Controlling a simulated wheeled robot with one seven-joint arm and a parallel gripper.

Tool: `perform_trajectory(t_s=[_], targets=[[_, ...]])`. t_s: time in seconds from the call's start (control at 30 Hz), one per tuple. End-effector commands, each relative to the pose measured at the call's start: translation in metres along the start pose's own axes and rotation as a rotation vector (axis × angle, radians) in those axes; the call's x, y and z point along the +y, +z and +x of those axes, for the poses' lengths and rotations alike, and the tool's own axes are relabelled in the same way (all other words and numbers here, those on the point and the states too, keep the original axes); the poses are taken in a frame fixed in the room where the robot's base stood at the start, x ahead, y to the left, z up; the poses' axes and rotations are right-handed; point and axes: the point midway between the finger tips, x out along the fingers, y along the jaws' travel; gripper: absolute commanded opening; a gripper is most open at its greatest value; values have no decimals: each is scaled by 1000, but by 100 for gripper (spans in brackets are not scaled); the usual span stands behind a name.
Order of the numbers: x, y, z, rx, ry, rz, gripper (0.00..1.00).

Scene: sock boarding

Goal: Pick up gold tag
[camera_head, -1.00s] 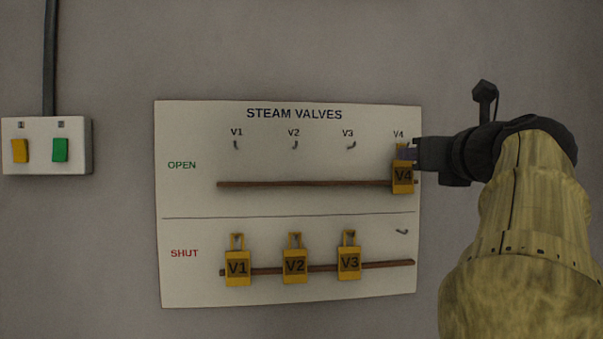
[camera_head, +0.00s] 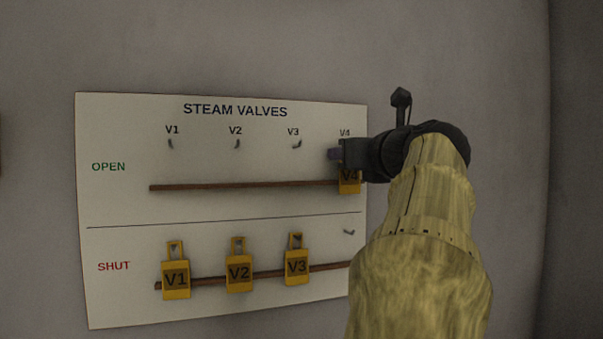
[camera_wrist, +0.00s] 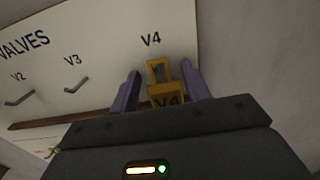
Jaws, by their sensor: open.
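The gold tag marked V4 (camera_head: 349,182) hangs in the OPEN row at the right end of the board, partly hidden behind my gripper (camera_head: 337,155). In the wrist view the V4 tag (camera_wrist: 162,90) shows its looped top between the two purple fingers of my gripper (camera_wrist: 161,90). The fingers are apart, one on each side of the tag, with a visible gap on the left. Other gold tags, V1 (camera_head: 176,277), V2 (camera_head: 239,271) and V3 (camera_head: 297,265), hang in the SHUT row.
The white STEAM VALVES board (camera_head: 130,130) is on a grey wall. A brown rail (camera_head: 240,186) runs along the OPEN row, and another runs behind the SHUT tags. Hooks V1, V2 and V3 in the OPEN row are empty. The empty V4 SHUT hook (camera_head: 349,232) sits below my gripper.

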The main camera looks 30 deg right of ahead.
Motion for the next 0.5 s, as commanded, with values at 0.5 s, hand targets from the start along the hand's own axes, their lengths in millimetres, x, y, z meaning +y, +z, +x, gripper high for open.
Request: perform_trajectory(t_s=[0.5], targets=[[0,0,0,0,0,0,37]])
